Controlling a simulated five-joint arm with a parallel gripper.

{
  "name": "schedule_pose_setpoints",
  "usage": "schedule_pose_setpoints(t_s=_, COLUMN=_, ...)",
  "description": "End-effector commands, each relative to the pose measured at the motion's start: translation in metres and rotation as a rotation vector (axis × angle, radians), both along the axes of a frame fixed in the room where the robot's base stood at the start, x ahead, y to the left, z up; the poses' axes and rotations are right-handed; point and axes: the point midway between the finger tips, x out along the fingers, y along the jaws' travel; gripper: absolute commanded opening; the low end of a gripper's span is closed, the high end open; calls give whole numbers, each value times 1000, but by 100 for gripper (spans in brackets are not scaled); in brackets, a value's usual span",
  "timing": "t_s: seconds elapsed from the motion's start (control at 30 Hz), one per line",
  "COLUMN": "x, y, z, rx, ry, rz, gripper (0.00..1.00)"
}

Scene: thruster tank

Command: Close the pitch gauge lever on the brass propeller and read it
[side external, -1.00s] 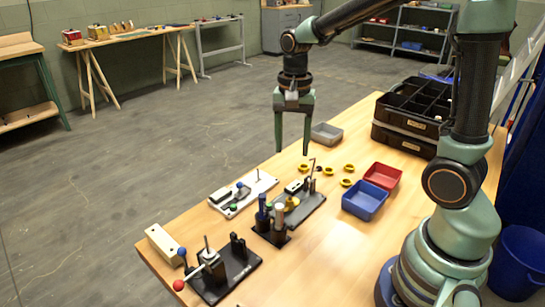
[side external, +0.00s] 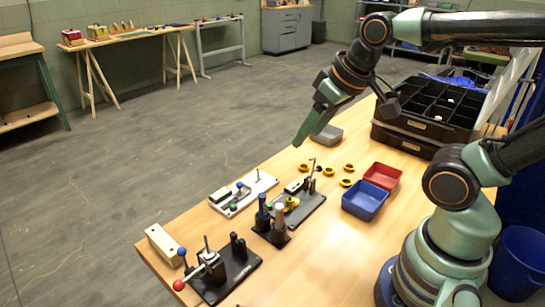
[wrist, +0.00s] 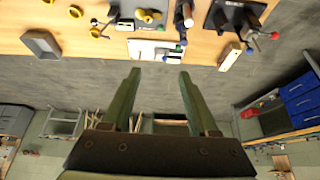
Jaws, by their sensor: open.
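The brass propeller (side external: 291,202) sits on a dark grey plate (side external: 311,207) in the middle of the table, partly hidden behind the upright tool handles. It also shows at the top of the wrist view (wrist: 148,15). A small dark gauge box with a pale face (side external: 295,186) stands beside it; its reading is too small to make out. A thin lever (side external: 312,170) stands roughly upright there. My gripper (side external: 302,140) is well above and behind these parts, tilted down to the left. In the wrist view its two fingers (wrist: 159,73) are apart with nothing between them.
A white plate with fittings (side external: 243,195) lies left of the propeller plate. A black stand (side external: 271,238) holds upright handles in front. A red-knobbed lever fixture (side external: 226,272) is nearer. Several yellow rings (side external: 329,170), blue (side external: 364,201) and red (side external: 383,176) trays lie to the right.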

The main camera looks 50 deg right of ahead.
Motion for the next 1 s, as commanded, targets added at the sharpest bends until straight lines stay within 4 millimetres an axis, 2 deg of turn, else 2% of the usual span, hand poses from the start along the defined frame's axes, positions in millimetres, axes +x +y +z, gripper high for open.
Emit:
schedule_pose_setpoints(t_s=0.47, x=-1, y=1, z=0, rx=-9, ry=-8, rz=19, gripper=60)
schedule_pose_setpoints(t_s=0.6, x=1, y=-3, z=1, rx=0, ry=2, rz=-8, gripper=6)
schedule_pose_setpoints(t_s=0.63, x=3, y=-5, z=1, rx=5, ry=9, rz=-26, gripper=0)
schedule_pose_setpoints(t_s=0.77, x=15, y=-23, z=-1, rx=50, ry=67, rz=-174, gripper=0)
schedule_pose_setpoints(t_s=1.0, x=46, y=-79, z=-14, rx=170, ry=200, rz=-598, gripper=0)
